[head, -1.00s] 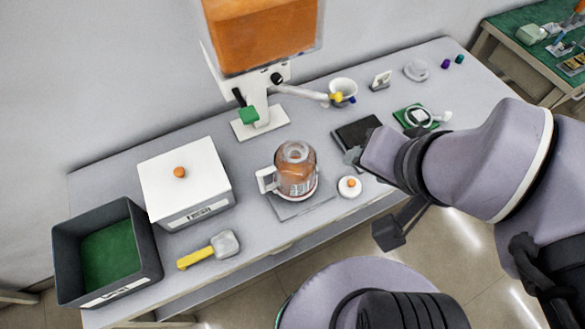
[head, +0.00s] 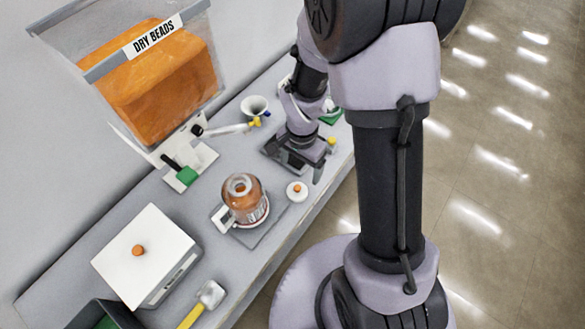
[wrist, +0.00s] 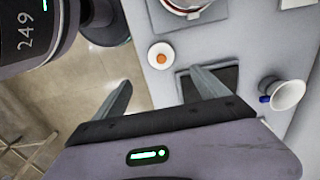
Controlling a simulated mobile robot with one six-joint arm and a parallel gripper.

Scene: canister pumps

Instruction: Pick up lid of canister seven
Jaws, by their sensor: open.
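A small round white lid with an orange knob (head: 297,191) lies on the bench, just right of a clear handled canister of orange beads (head: 245,203). The canister stands upright with its top uncovered; I cannot read a number on it. The lid also shows in the wrist view (wrist: 161,57), lying flat beyond my fingertips and between their lines. My gripper (head: 299,165) is open and empty above a dark pad, close to the lid but apart from it. In the wrist view my gripper (wrist: 160,92) has its two fingers wide apart.
A dry beads hopper (head: 155,80) with a spout stands at the back. A white funnel cup (head: 255,106) is beside the spout; it also shows in the wrist view (wrist: 290,93). A white box (head: 150,255), a yellow-handled scoop (head: 203,302) and a dark bin (head: 100,316) are at the left.

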